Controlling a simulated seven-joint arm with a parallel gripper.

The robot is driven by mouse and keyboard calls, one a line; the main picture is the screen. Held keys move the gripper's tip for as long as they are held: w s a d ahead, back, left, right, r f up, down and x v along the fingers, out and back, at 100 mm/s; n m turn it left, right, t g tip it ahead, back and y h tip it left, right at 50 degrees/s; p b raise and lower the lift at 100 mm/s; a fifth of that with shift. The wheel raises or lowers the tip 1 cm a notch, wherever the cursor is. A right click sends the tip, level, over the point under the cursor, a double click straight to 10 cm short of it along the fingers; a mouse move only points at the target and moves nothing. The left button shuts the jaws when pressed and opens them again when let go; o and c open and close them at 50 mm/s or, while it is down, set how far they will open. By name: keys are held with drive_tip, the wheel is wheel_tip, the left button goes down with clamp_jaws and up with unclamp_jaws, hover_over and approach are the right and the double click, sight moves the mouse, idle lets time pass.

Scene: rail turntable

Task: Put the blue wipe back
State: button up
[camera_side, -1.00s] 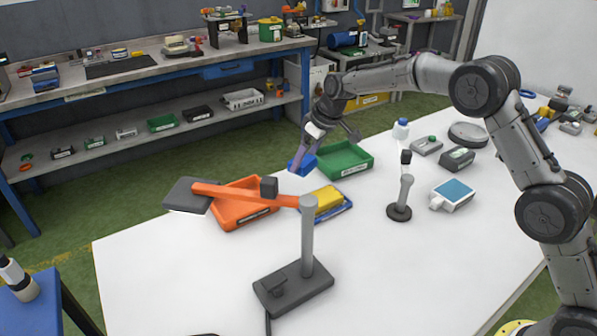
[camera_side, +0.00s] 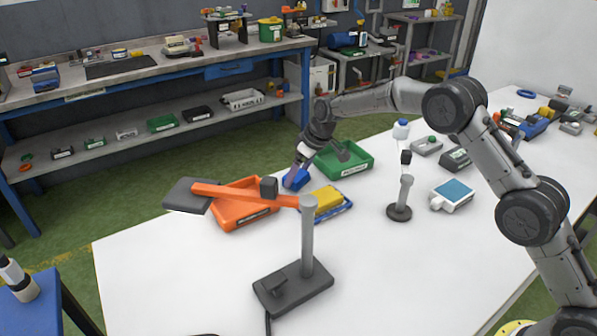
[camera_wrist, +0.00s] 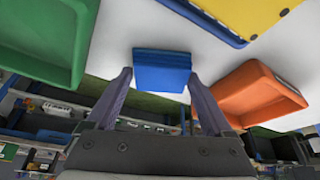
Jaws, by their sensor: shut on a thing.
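The blue wipe (camera_side: 296,178) is a small folded blue block. My gripper (camera_side: 291,177) is shut on it, low at the far edge of the white table, between the green tray and the orange tray. In the wrist view the blue wipe (camera_wrist: 162,70) sits between the tips of my two purple-grey fingers (camera_wrist: 160,85). I cannot tell whether the wipe touches the table. A yellow wipe (camera_side: 326,201) lies on a blue-rimmed tray (camera_side: 336,212) near it; both also show at the top of the wrist view.
The green tray (camera_side: 362,169) is right of my gripper, and the orange tray (camera_side: 243,222) is left. An orange-armed lamp (camera_side: 308,240) stands in front. A small dark stand (camera_side: 399,212) and a blue-topped device (camera_side: 453,194) are to the right.

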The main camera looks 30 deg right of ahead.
drive_tip(key=o, duration=0.9)
drive_tip(key=s+d+r+m, duration=0.1)
drive_tip(key=s+d+r, duration=0.1)
drive_tip(key=s+r, duration=0.7)
drive_tip(key=s+d+r, duration=0.2)
drive_tip(key=s+r, duration=0.5)
drive_tip(key=r, duration=0.4)
drive_tip(key=s+r+m+h, duration=0.1)
drive_tip(key=s+r, duration=0.2)
drive_tip(key=s, duration=0.8)
drive_tip(key=s+d+f+m, duration=0.1)
drive_tip(key=s+f, duration=0.1)
drive_tip(key=s, duration=0.5)
drive_tip(key=s+d+f+t, duration=0.1)
drive_tip(key=s+f, duration=0.1)
drive_tip(key=s, duration=0.5)
drive_tip(key=s+d+f+m, duration=0.1)
drive_tip(key=s+f, duration=0.1)
drive_tip(key=s, duration=0.5)
drive_tip(key=shift+s+m+h, duration=0.3)
drive_tip(key=shift+h, duration=0.1)
